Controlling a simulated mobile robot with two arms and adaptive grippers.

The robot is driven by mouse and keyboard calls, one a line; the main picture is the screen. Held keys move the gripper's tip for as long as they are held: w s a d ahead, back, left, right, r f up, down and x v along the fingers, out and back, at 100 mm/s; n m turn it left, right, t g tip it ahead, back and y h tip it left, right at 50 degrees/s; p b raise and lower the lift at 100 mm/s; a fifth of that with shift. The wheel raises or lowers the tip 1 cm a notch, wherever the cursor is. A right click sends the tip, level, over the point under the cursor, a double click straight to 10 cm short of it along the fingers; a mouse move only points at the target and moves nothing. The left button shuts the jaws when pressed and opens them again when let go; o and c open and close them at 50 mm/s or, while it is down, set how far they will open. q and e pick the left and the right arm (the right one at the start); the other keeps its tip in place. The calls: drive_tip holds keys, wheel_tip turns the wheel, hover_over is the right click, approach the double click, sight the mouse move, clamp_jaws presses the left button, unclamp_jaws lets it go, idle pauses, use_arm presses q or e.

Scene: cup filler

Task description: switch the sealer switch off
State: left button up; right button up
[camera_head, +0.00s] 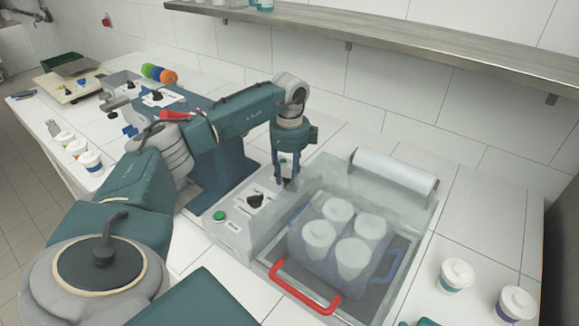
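The sealer (262,240) is a grey-white machine with a clear-sided chamber at its right. Its control panel carries a green button (219,216) and a black rotary knob (255,201) on a white label. My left gripper (285,180) points down over the back right part of this panel, behind and right of the black knob. A gap shows between its two fingers, so it looks open. A small dark part is by the fingertips; I cannot tell whether it is a switch or whether the fingers touch it. My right gripper is not in view.
Several lidded white cups (338,212) stand in a holder inside the chamber, with a red handle (305,290) in front and a film roll (395,172) behind. Two lidded cups (456,276) stand at the right. A shelf (400,35) runs along the wall. More machines are at the back left.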

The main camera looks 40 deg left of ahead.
sight(289, 180)
use_arm(q)
wheel_tip(289, 180, up, 12)
idle(0.6)
drive_tip(key=shift+s+f, duration=0.1)
idle(0.4)
